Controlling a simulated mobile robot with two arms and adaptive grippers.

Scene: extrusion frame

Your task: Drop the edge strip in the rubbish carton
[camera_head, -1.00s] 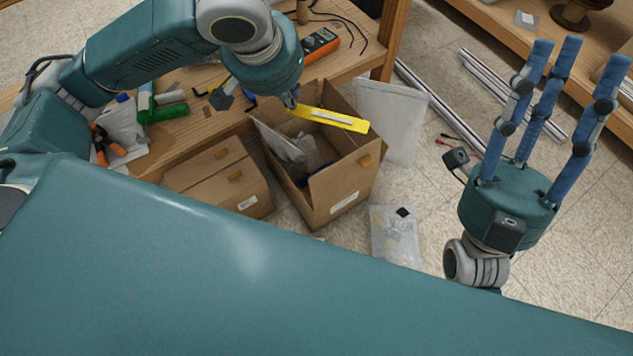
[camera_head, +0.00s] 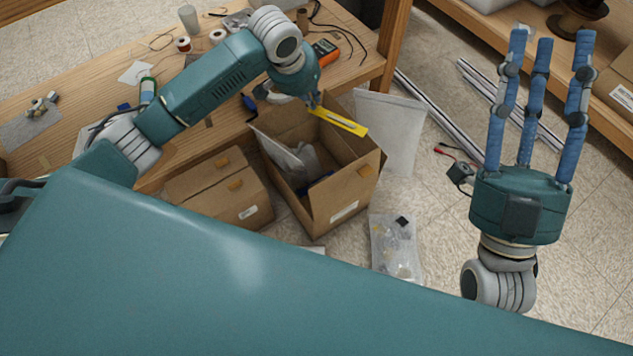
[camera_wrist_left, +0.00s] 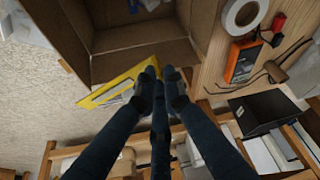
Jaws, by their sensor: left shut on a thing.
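The yellow edge strip (camera_head: 341,121) is held at one end by my left gripper (camera_head: 313,101). The gripper is shut on it, and the strip sticks out to the right over the open rubbish carton (camera_head: 347,196). In the left wrist view, the strip (camera_wrist_left: 112,89) runs left from the closed fingertips (camera_wrist_left: 160,84), in front of the carton (camera_wrist_left: 145,63). The carton stands on the floor, flaps up, with grey and clear wrapping inside. My right gripper (camera_head: 543,45) is open and empty, fingers pointing up, well right of the carton.
A closed cardboard box (camera_head: 222,188) stands left of the carton. A wooden bench (camera_head: 190,65) with tools and an orange meter (camera_head: 325,49) lies behind. A white bag (camera_head: 390,130) and a clear bag of parts (camera_head: 394,245) lie by the carton. Metal extrusions (camera_head: 440,110) lie on the floor.

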